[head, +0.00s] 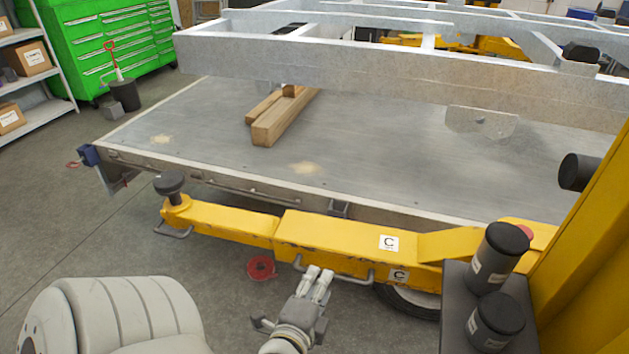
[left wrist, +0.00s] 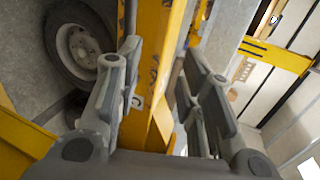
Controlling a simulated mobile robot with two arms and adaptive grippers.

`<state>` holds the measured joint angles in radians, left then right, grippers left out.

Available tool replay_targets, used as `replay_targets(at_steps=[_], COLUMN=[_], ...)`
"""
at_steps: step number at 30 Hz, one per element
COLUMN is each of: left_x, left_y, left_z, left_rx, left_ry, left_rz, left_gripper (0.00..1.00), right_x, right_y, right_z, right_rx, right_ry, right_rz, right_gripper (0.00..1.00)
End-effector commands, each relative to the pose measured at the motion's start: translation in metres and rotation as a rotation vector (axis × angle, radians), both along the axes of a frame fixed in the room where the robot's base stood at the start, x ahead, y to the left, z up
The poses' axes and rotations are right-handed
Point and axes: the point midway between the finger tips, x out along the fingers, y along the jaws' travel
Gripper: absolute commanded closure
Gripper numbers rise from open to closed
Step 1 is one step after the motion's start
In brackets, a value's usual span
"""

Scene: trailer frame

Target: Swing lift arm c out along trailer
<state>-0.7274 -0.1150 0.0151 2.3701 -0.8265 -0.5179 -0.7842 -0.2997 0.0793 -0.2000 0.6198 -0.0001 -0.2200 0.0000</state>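Lift arm C (head: 335,240) is a yellow beam with white "C" labels, lying lengthwise along the near side of the trailer bed (head: 380,165). A dark round pad (head: 169,183) tops its left end. A grey bar handle (head: 345,277) is on its near side. My left gripper (head: 319,272) is at the near side of the arm, by the handle. In the left wrist view my left gripper (left wrist: 158,62) has its fingers apart, with the yellow beam (left wrist: 152,100) beyond them. Whether the fingers touch the handle is unclear. My right gripper is out of view.
A yellow post (head: 585,260) and dark cylinders (head: 498,257) stand at the right. Wooden blocks (head: 285,117) lie on the bed under a grey metal frame (head: 400,70). A red ring (head: 261,268) lies on the floor. The floor to the left is open.

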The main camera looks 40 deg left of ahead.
Motion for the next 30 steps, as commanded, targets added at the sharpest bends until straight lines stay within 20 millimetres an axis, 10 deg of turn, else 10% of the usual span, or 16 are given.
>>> replay_targets(at_steps=[26,30], left_x=[-0.0124,-0.0096], left_y=[-0.0064,-0.0089], left_z=[0.0032,0.0016], left_rx=[0.001,0.036], left_ry=[0.001,0.019], left_rz=[0.001,-0.023], left_gripper=[0.65,0.83], right_x=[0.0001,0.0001], right_y=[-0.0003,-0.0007], right_z=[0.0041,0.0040], right_rx=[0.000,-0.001], right_ry=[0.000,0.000], right_rz=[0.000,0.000], right_gripper=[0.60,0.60])
